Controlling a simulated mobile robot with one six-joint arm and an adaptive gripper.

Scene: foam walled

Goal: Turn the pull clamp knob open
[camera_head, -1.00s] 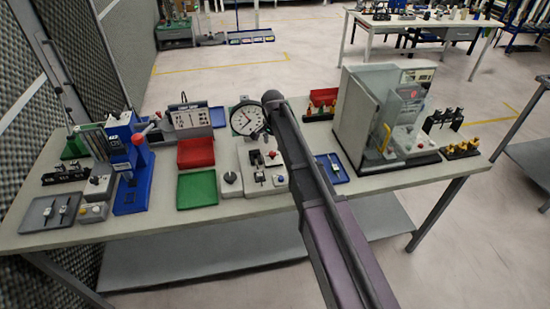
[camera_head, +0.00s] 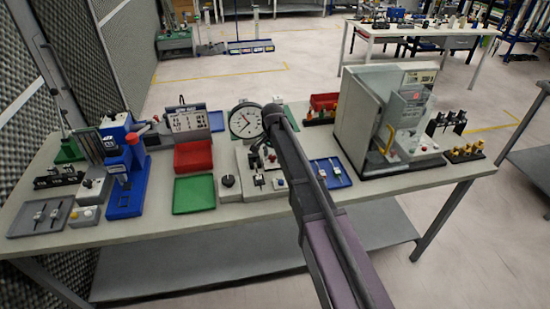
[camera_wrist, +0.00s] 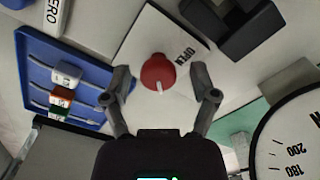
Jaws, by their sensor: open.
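In the wrist view a round red knob (camera_wrist: 157,73) with a white pointer mark sits on a white plate printed "OPEN" (camera_wrist: 187,54), which appears upside down. My gripper (camera_wrist: 161,78) is open, with one dark finger on each side of the knob. Gaps show between the fingers and the knob, so it is not gripped. The pointer mark faces the gripper's palm, away from the printed word.
The gauge (camera_wrist: 295,140) is close to the right finger's side in the wrist view. A blue tray with small parts (camera_wrist: 65,80) lies left, and a black block (camera_wrist: 235,30) stands upper right. A grey machine (camera_head: 365,110) stands right on the bench.

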